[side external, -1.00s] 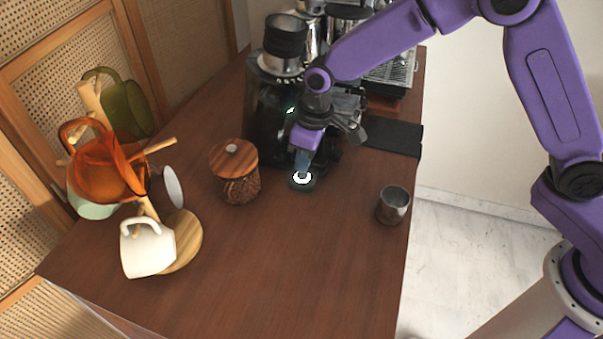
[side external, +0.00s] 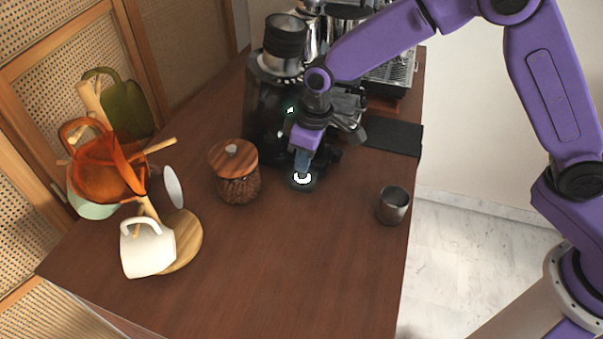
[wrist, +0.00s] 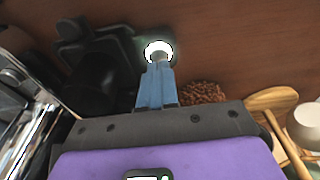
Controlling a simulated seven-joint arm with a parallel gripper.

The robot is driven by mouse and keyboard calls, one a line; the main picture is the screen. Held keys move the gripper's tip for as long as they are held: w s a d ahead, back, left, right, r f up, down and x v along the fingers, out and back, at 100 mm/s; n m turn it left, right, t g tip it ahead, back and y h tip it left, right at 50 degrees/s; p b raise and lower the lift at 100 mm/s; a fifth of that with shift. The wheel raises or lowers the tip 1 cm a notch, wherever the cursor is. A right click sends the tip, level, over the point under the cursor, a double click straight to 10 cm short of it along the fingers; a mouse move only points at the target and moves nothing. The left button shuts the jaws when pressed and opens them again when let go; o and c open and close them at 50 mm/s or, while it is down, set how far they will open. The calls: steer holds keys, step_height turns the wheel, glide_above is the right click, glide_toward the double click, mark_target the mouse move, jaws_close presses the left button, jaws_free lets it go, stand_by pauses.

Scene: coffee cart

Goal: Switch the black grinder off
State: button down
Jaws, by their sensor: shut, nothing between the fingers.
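The black grinder (side external: 262,110) stands at the back of the wooden counter, with a dark hopper (side external: 285,38) on top and a small green-white light (side external: 291,109) on its body. A glowing white ring (side external: 302,181) is low in front of it. It also shows in the wrist view (wrist: 158,46). My gripper (side external: 301,171) points down at the ring with its blue fingers shut and empty. The fingertips (wrist: 157,62) overlap the ring's edge; I cannot tell whether they touch it. My arm hides part of the grinder's front.
A lidded wooden jar (side external: 237,185) stands left of my gripper. A metal cup (side external: 393,205) is to the right near the counter's edge. A mug tree (side external: 182,240) with several mugs stands at left. A black mat (side external: 393,136) lies behind at right. The front counter is clear.

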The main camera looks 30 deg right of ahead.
mark_target(307, 176)
steer(key=shift+f, duration=0.9)
stand_by(1.3)
steer(key=shift+r, duration=2.75)
steer(key=shift+s+d+r, duration=0.25)
steer(key=shift+s, duration=0.1)
steer(key=s+d+r+n, duration=0.1)
steer(key=s+d+r, duration=0.1)
steer(key=s+d, duration=0.9)
steer(key=s+d+r+n+g, duration=0.1)
steer(key=s+d+r+n, duration=0.1)
steer(key=s+d, duration=1)
steer(key=s+r, duration=0.1)
steer(key=s, duration=0.5)
steer(key=shift+s+d+n+h, duration=0.2)
steer(key=shift+s+n+h, duration=0.1)
steer(key=shift+h, duration=0.1)
steer(key=shift+w+r, duration=0.1)
steer(key=shift+r, duration=0.05)
